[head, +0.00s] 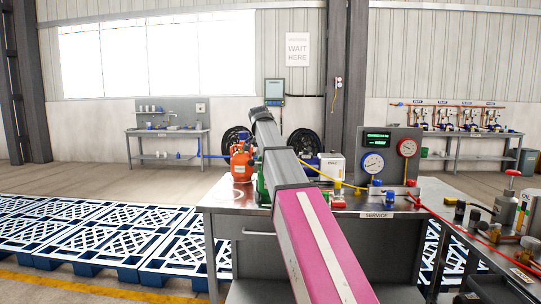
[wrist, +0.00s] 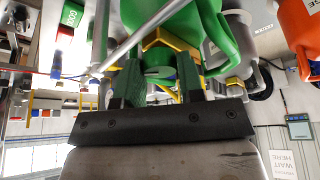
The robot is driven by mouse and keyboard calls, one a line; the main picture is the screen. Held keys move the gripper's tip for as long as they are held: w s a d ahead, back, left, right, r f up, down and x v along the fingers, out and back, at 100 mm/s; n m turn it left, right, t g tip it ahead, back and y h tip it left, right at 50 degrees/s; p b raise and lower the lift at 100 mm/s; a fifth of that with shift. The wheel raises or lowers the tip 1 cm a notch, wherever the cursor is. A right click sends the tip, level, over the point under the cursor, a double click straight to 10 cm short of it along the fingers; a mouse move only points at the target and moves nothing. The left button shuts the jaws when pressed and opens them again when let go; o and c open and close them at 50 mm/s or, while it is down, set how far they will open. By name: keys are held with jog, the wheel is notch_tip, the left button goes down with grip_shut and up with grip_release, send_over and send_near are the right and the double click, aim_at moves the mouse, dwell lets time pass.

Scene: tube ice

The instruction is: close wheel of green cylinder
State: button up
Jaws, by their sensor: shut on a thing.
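The green cylinder (wrist: 190,22) fills the top middle of the wrist view, which is upside down. A yellow collar (wrist: 170,40) sits at its valve end. My gripper (wrist: 161,68) has one dark finger on each side of a small green wheel (wrist: 157,58) at that end and is shut on it. The fingers partly cover the wheel. In the head view my arm hides the gripper and the wheel; only a green strip of the cylinder (head: 263,188) shows left of the arm.
An orange cylinder (head: 242,163) stands close on the left, on the metal service bench (head: 222,195). A gauge panel (head: 390,150), a white box (head: 331,165) and a yellow hose (head: 318,175) are to the right. Blue pallets (head: 110,235) cover the floor at left.

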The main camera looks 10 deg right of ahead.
jog(key=shift+m, duration=0.3)
dwell(0.4)
jog(key=o, duration=0.9)
jog(key=shift+r, duration=0.15)
jog(key=v, duration=1)
jog(key=shift+a+r, duration=0.25)
